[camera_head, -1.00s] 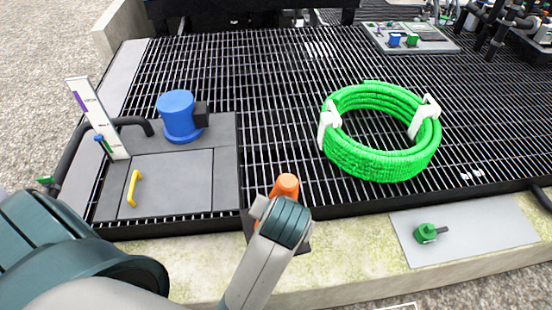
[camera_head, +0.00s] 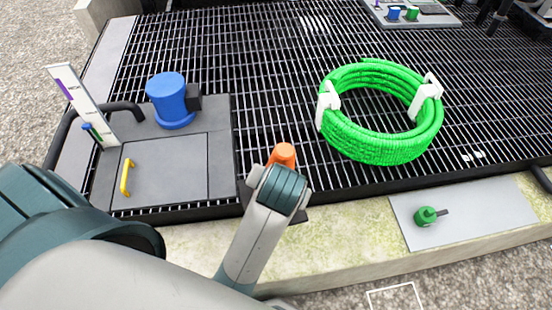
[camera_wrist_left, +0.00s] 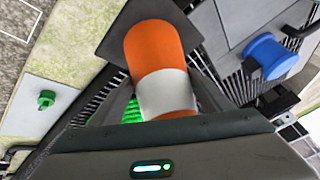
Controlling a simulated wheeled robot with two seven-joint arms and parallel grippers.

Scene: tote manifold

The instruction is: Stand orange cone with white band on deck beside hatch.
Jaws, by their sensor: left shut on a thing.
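The orange cone with a white band (camera_wrist_left: 165,65) has a dark square base. My left gripper (camera_wrist_left: 160,98) is shut on it near the white band. In the head view the orange cone end (camera_head: 283,154) shows above my left gripper (camera_head: 277,178), at the deck's near edge. The arm hides most of the cone there, and I cannot tell whether its base touches anything. The grey hatch (camera_head: 180,172) with a yellow handle lies left of the gripper on the grated deck (camera_head: 262,70). The right gripper is not in view.
A blue capped cylinder (camera_head: 168,98) stands behind the hatch, beside an upright marked board (camera_head: 82,105). A green hose coil (camera_head: 375,145) lies to the right. A pale plate with a green valve (camera_head: 425,216) sits on the near ledge. Grating between hatch and coil is clear.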

